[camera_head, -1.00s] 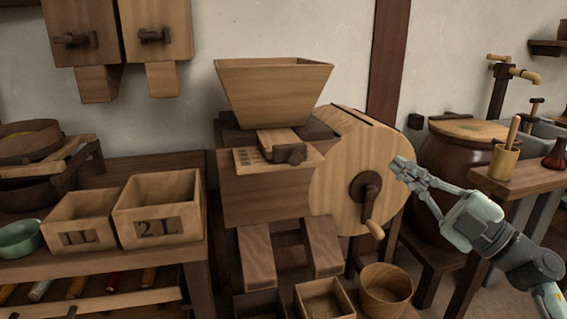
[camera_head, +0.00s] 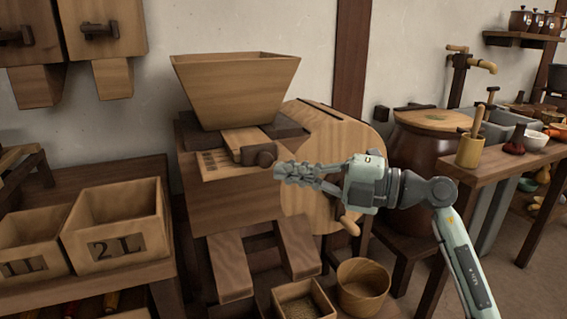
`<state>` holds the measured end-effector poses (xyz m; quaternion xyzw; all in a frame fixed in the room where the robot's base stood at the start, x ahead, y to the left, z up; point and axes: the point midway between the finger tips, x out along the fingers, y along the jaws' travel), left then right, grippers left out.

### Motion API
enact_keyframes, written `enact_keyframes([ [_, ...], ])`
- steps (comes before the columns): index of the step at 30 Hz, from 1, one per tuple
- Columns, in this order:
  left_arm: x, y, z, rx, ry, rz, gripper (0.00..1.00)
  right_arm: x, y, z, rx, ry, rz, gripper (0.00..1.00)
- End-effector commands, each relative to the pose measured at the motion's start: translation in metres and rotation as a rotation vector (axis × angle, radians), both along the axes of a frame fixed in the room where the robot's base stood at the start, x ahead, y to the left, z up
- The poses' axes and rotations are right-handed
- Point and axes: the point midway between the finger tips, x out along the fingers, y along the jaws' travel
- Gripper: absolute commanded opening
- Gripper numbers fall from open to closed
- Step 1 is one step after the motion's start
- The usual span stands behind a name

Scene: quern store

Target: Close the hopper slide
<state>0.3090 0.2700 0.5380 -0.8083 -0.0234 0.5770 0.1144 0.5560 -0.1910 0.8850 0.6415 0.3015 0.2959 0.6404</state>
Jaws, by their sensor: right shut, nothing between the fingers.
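The wooden hopper (camera_head: 236,88) sits on top of the quern's box body (camera_head: 232,203). The hopper slide (camera_head: 240,141) is a light board sticking out below the hopper toward the front right. It ends in a dark handle (camera_head: 258,156). My right gripper (camera_head: 279,172) is shut and empty, just right of and slightly below the handle in the picture. I cannot tell whether its fingertips touch the handle. My right gripper and arm hide part of the round wheel housing and its crank. My left gripper is not in view.
The round wooden housing (camera_head: 345,140) is behind my right arm, with the crank grip (camera_head: 350,227) below it. A square box of grain (camera_head: 303,300) and a round tub (camera_head: 362,287) stand under the chutes. The 2L box (camera_head: 118,226) stands on the left bench.

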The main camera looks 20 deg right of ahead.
Motion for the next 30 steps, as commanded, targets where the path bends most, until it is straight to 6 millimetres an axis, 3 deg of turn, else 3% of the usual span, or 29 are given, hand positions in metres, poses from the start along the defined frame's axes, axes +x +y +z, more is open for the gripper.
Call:
enact_keyframes([
  [6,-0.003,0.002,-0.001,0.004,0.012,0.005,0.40,0.025,0.001,0.000,0.002,-0.001,-0.001,0.00],
  [21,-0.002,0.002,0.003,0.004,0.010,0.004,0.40,0.034,0.001,0.002,0.001,0.001,0.000,0.00],
  [30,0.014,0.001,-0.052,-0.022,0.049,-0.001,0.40,0.081,0.003,0.003,0.003,0.002,-0.001,0.00],
])
